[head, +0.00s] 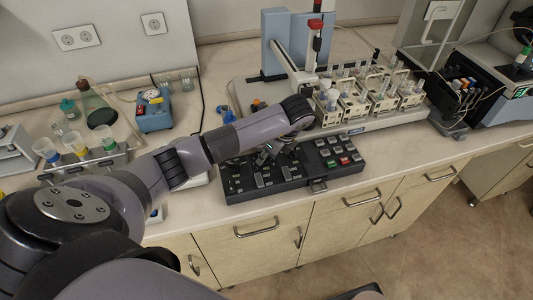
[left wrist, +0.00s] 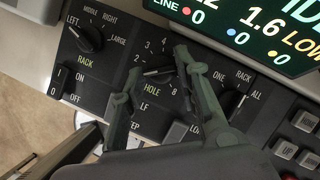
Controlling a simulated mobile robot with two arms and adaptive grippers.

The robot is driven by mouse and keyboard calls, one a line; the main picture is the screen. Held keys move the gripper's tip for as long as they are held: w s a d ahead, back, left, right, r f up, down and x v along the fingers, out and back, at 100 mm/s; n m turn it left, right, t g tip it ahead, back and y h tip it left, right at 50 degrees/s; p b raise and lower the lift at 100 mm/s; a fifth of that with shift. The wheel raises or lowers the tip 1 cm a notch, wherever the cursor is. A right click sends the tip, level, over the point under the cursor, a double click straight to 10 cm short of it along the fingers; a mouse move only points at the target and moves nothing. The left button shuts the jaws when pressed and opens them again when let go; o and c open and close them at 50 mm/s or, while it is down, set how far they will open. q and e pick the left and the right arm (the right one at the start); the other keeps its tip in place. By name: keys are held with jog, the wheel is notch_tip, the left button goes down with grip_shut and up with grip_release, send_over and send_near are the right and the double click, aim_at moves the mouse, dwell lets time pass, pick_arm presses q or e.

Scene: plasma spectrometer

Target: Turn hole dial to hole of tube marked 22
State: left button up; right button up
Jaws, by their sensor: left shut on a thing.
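The black hole dial (left wrist: 158,73) sits on the dark control panel in the left wrist view, above the yellow word HOLE, with white numbers around it. Its pointer setting is hard to read, as the fingers hide part of it. My left gripper (left wrist: 157,66) is shut on this dial, one finger on each side. In the head view my left gripper (head: 266,153) reaches down to the control panel (head: 235,185), and the dial is too small to make out. The tube racks (head: 355,107) stand behind the panel; tube marks are unreadable. My right gripper is not in view.
In the left wrist view a rack dial (left wrist: 90,39) lies left of the hole dial, and another dial (left wrist: 232,103) lies right. A lit display (left wrist: 245,22) is above. An autosampler arm (head: 295,70) stands behind the panel. Flasks and funnels are at the left.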

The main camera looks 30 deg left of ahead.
pick_arm(q)
jog(key=c, duration=0.3)
